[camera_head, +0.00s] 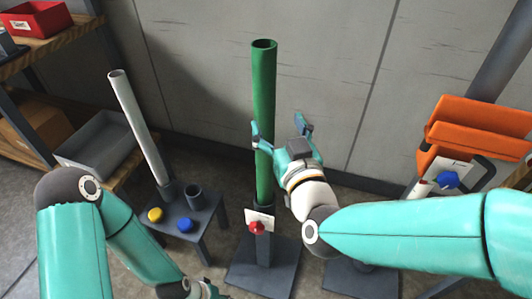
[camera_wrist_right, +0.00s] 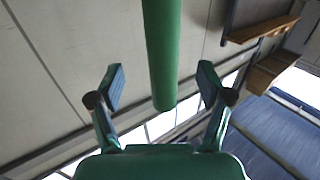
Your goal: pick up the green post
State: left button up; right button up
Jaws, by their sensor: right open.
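The green post (camera_head: 264,100) stands upright in a dark stand (camera_head: 263,250) in the middle of the head view. My right gripper (camera_head: 281,130) is open and empty beside the post, a little below its mid-height. One finger overlaps the post in the head view; contact cannot be told. In the right wrist view the post (camera_wrist_right: 163,55) reaches down between the two spread fingers (camera_wrist_right: 160,88), with a gap on each side. My left gripper (camera_head: 209,291) is mostly cut off at the bottom edge, so its jaws cannot be read.
A white post (camera_head: 140,130) leans in a small dark table (camera_head: 195,215) with yellow (camera_head: 155,215) and blue (camera_head: 185,226) knobs. A grey bin (camera_head: 105,148) and wooden shelf are at left. Orange parts (camera_head: 475,125) stand at right. A wall (camera_head: 200,60) is behind.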

aim_at(268, 109)
jog(key=x, duration=0.3)
jog(key=shift+w+a, duration=0.1)
jog(key=shift+w, duration=0.25)
jog(key=shift+f+x, duration=0.2)
jog(key=shift+x, duration=1.05)
jog(key=shift+f+x, duration=0.2)
jog(key=shift+x, duration=1.05)
jog(key=shift+a, duration=0.2)
jog(key=shift+s, duration=0.1)
grip_shut()
jog(key=shift+r+p, duration=0.15)
jog(key=shift+p, duration=0.15)
